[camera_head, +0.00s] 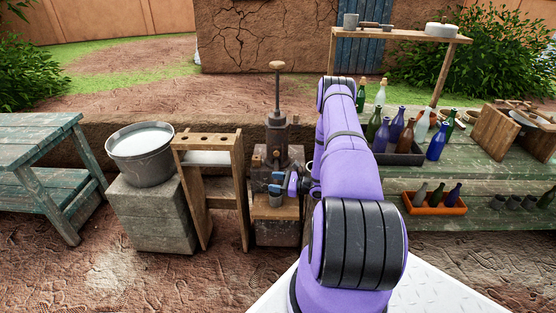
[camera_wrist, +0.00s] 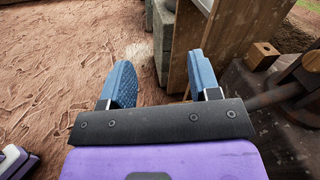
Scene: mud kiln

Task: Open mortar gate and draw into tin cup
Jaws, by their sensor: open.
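The dark mortar dispenser (camera_head: 276,135) stands on a wooden block at the centre of the head view, with a tall upright lever topped by a wooden knob (camera_head: 277,66). A small grey cup (camera_head: 275,199), apparently the tin cup, sits low at the front of it. My gripper (camera_head: 286,184) is right in front of the dispenser, close to the cup, and partly covers it. In the wrist view my gripper (camera_wrist: 160,78) is open with nothing between its blue fingers. The gate itself cannot be made out clearly, and the cup is not recognisable in the wrist view.
A wooden rack (camera_head: 196,190) stands left of the dispenser, beside a metal basin (camera_head: 141,153) of pale liquid on a block. A green table (camera_head: 42,135) is far left. At right, a bench (camera_head: 470,160) holds bottles, a dark crate and an orange tray (camera_head: 434,202).

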